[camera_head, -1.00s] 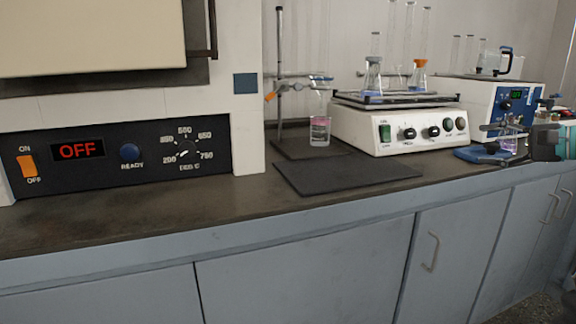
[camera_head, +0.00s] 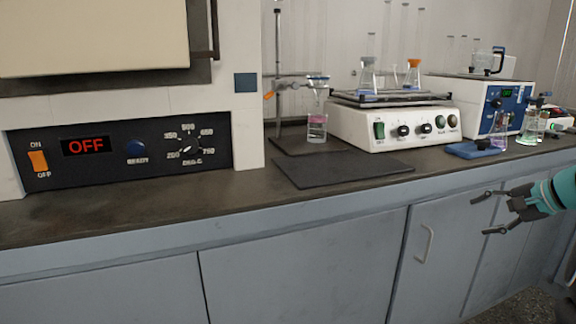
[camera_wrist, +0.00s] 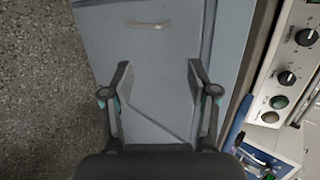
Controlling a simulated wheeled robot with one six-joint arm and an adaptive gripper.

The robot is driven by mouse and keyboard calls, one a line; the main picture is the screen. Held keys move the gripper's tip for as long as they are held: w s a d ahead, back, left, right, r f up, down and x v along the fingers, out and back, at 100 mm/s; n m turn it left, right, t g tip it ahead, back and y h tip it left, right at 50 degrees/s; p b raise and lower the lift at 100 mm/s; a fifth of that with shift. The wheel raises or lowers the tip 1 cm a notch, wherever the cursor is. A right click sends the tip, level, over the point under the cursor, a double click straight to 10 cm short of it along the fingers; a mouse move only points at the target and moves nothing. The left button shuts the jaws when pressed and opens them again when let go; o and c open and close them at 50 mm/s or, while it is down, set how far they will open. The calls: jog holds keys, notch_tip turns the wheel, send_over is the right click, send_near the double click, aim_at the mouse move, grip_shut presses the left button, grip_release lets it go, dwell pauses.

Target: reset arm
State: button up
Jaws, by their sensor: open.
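My gripper (camera_head: 487,213) is at the right of the head view, in front of the grey cabinet doors and below the counter edge. Its two dark fingers are spread apart with nothing between them. In the wrist view my gripper (camera_wrist: 158,85) is also open and empty, with a grey cabinet door (camera_wrist: 150,60) beyond the fingers.
The dark counter (camera_head: 120,215) carries a white shaker (camera_head: 390,128), a black mat (camera_head: 340,169), a beaker (camera_head: 317,125) at a stand, a blue-fronted device (camera_head: 500,100) and flasks (camera_head: 499,128). A furnace panel (camera_head: 120,152) reads OFF. Cabinet handles (camera_head: 428,244) stick out near my gripper.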

jog(key=s+a+f+n+g+h+p, duration=0.15)
jog(key=s+a+f+n, duration=0.25)
jog(key=s+a, duration=0.45)
jog(key=s+a+f+n+g+h, duration=0.3)
jog(key=s+a+f+n, duration=0.15)
jog(key=s+a, duration=0.45)
jog(key=s+a+n+t+p, duration=0.1)
jog(key=s+a+n, duration=0.1)
jog(key=s+a, duration=0.2)
jog(key=s+a+r+n+p, duration=0.1)
jog(key=s+a+n, duration=0.2)
jog(key=a, duration=0.5)
jog(key=shift+s+r+t, duration=0.25)
jog(key=shift+s+t, duration=0.1)
jog(key=shift+h, duration=0.25)
